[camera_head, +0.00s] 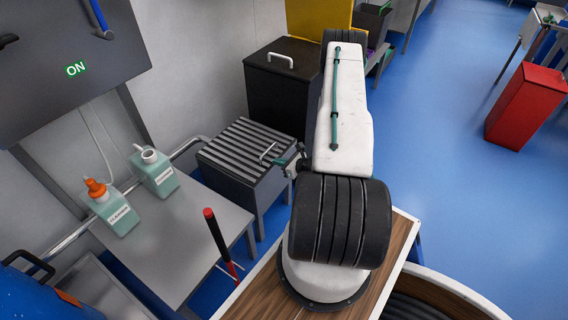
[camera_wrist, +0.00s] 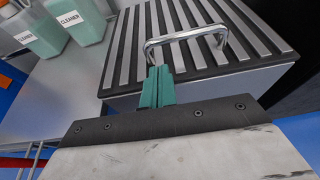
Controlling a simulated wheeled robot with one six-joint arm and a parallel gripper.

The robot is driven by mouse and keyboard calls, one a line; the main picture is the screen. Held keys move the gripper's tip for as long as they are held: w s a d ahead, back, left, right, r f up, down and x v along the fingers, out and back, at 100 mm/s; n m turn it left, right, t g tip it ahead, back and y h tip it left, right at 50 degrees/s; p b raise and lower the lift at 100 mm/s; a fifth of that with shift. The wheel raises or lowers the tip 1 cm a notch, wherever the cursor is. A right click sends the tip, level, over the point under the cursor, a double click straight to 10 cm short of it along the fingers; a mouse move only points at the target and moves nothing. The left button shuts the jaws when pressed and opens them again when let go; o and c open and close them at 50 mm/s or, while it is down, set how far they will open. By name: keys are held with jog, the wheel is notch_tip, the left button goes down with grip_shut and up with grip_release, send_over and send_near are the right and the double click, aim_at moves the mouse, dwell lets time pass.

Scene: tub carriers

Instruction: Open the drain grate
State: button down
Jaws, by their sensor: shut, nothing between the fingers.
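The drain grate (camera_head: 249,145) is a slatted grey and black lid on a metal box, and it lies flat and closed. Its metal handle (camera_head: 268,152) is a small bar near the right edge. In the wrist view the grate (camera_wrist: 128,45) fills the upper middle, and the handle (camera_wrist: 187,40) arches over the slats. My gripper (camera_head: 302,152) is at the right side of the box, close to the handle. In the wrist view its green fingers (camera_wrist: 158,75) are shut and empty, with their tips just in front of the handle's left end. I cannot tell whether they touch it.
A side table (camera_head: 180,235) left of the grate holds two cleaner bottles (camera_head: 155,172). A red-handled tool (camera_head: 217,240) stands near the table's right edge. A black lidded bin (camera_head: 280,85) stands behind the grate. A red bin (camera_head: 526,105) stands far right, with open blue floor between.

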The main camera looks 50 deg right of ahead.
aim_at(271, 166)
jog(key=shift+x, duration=2.4)
jog(key=shift+r, duration=0.1)
